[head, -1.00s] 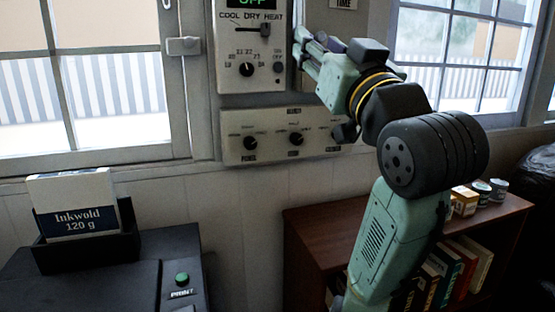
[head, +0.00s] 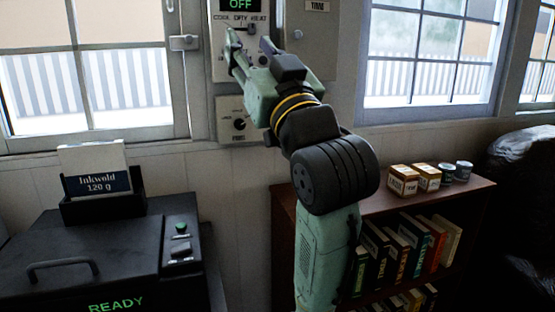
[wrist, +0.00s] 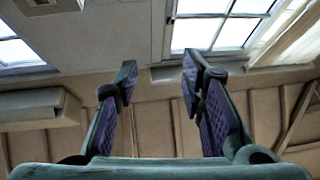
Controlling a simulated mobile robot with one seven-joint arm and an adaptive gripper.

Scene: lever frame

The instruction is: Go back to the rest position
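My gripper (head: 246,44) is raised in the middle of the head view, at the upper end of my green and black arm. In the picture it overlaps the upper wall panel (head: 220,62). Nothing shows between its fingers. In the wrist view my gripper (wrist: 159,72) is open, with a wide empty gap between two purple-padded fingers. The upper panel has a green OFF display (head: 240,4) and a COOL DRY HEAT slider whose handle sits towards HEAT. My arm hides much of the lower panel (head: 230,108); one knob shows.
A black printer (head: 100,240) with a paper box (head: 97,185) stands lower left. A brown bookshelf (head: 440,200) with books inside and small boxes and cans on top stands right of my arm. A black bag-like shape (head: 525,160) is at far right. Windows flank the panels.

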